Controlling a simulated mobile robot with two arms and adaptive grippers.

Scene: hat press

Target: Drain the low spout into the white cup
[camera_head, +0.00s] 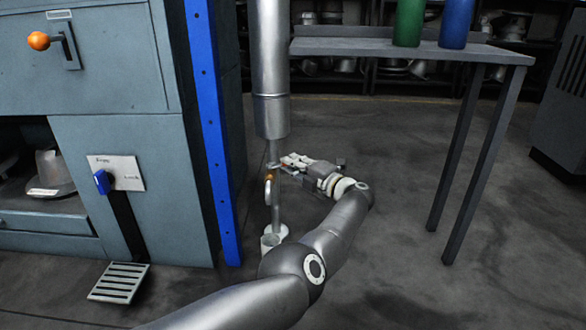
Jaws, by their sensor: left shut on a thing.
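A thick grey vertical pipe (271,75) narrows into a thin lower pipe in the middle of the view. The low spout (268,192), a small curved tube with an orange part at its top, sits on the thin pipe's left side. The white cup (270,243) stands upright low down, below the spout; its inside is too small to read. My left gripper (281,166) reaches in from the right side of the pipe, just above the spout. It is shut on a small part there, seemingly the spout's valve handle, mostly hidden by the fingers. My right gripper is out of view.
A blue-grey press cabinet (90,60) with an orange knob, a blue switch and a blue post (212,120) stands at the left. A grey table (380,47) with a green and a blue bottle stands at the right. Floor between is clear.

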